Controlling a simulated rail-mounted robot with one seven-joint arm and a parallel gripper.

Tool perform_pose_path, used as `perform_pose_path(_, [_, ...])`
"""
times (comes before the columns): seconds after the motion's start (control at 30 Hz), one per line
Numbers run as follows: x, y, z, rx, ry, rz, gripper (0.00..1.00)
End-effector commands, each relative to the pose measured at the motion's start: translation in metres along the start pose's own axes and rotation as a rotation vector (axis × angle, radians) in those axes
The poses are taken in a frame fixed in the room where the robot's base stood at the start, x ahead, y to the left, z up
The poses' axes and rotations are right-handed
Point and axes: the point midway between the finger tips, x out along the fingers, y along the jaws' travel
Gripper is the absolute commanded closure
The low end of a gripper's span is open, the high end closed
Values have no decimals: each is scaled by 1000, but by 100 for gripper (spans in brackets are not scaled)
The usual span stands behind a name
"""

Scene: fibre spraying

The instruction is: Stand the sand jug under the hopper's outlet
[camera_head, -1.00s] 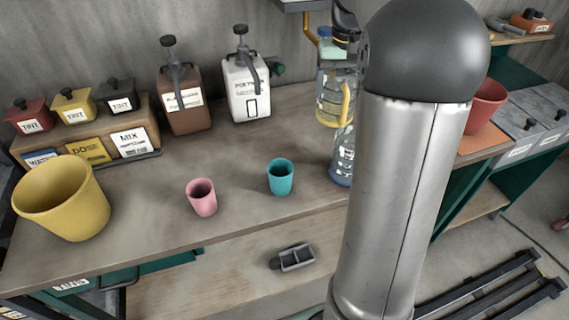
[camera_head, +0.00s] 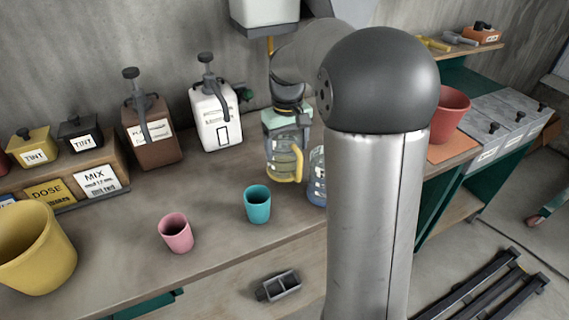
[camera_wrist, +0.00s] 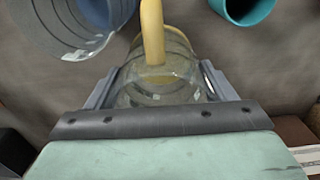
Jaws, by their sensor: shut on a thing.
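The sand jug (camera_head: 283,163), clear with a yellow handle, is upright over the bench in the head view. I cannot tell whether its base touches the bench. My gripper (camera_head: 286,118) is shut on it from above and behind the handle. In the wrist view the jug (camera_wrist: 155,92) sits between the fingers of my gripper (camera_wrist: 160,95), its yellow handle pointing away. The hopper (camera_head: 264,12) is a pale box at the top of the head view.
A clear vessel with blue contents (camera_head: 317,180) stands close to the jug's right, partly behind my arm. A teal cup (camera_head: 257,205) and a pink cup (camera_head: 176,234) stand in front and left. White (camera_head: 214,118) and brown (camera_head: 151,130) pump containers stand behind left.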

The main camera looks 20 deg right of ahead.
Motion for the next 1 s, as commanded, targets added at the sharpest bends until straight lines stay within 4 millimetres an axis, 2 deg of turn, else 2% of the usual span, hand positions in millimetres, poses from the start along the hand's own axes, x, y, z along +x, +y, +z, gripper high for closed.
perform_pose_path(0.37, [44,0,0,1,-1,0,49])
perform_pose_path(0.77, [51,0,0,1,0,1,49])
perform_pose_path(0.8, [51,0,0,1,0,0,21])
perform_pose_path(0.87, [50,0,0,1,0,0,4])
perform_pose_path(0.9, [50,0,0,1,0,0,1])
perform_pose_path(1.0, [50,0,0,1,0,0,1])
